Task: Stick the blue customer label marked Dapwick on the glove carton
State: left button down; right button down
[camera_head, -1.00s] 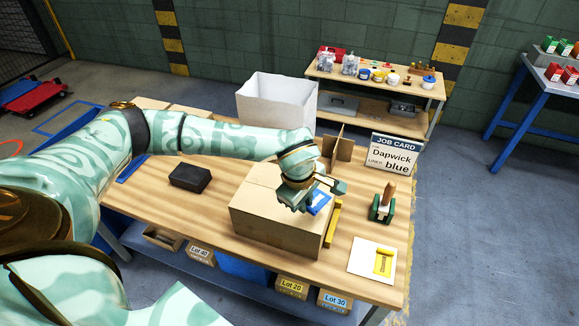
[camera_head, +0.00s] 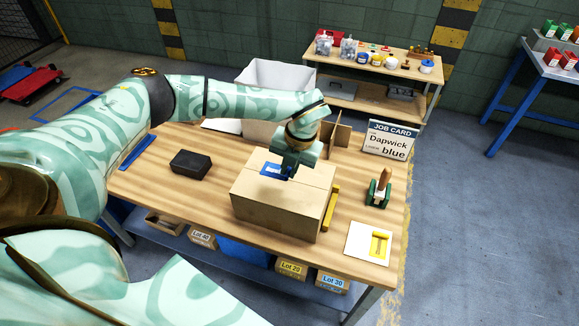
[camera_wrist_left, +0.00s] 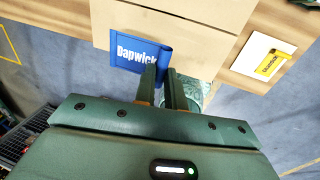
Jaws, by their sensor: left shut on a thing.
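The glove carton (camera_head: 268,207) is a closed brown box on the workbench; its top also shows in the left wrist view (camera_wrist_left: 180,20). My left gripper (camera_head: 290,175) is over the carton's top and is shut on the blue label (camera_head: 272,169). In the left wrist view the label (camera_wrist_left: 138,52) reads "Dapwick" in white, and the fingertips (camera_wrist_left: 161,72) hold it by its right part. I cannot tell whether the label touches the carton. The job card (camera_head: 390,140) reads "Dapwick" and "blue". My right gripper is not in view.
A white sheet with a yellow label (camera_head: 379,246) lies at the right front. A yellow piece (camera_head: 331,207) stands beside the carton. A green-based stamp (camera_head: 378,190), a black block (camera_head: 190,162) and a cardboard divider (camera_head: 334,135) are around it. Bare wood (camera_head: 180,205) shows left.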

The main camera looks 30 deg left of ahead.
pick_arm(q)
jog(key=shift+r+p, duration=0.15)
jog(key=shift+p, duration=0.3)
jog(key=b, duration=0.4)
send_over(287, 196)
jog(key=f, duration=0.7)
jog(key=shift+w+d+f, duration=0.1)
jog(key=shift+w+d, duration=0.05)
jog(key=shift+d, duration=0.2)
jog(key=shift+f, duration=0.65)
jog(key=shift+f, duration=0.4)
jog(key=c, duration=1.4)
grip_release()
jog(key=p+v, duration=0.1)
jog(key=v, duration=1.5)
jog(key=shift+r, duration=0.2)
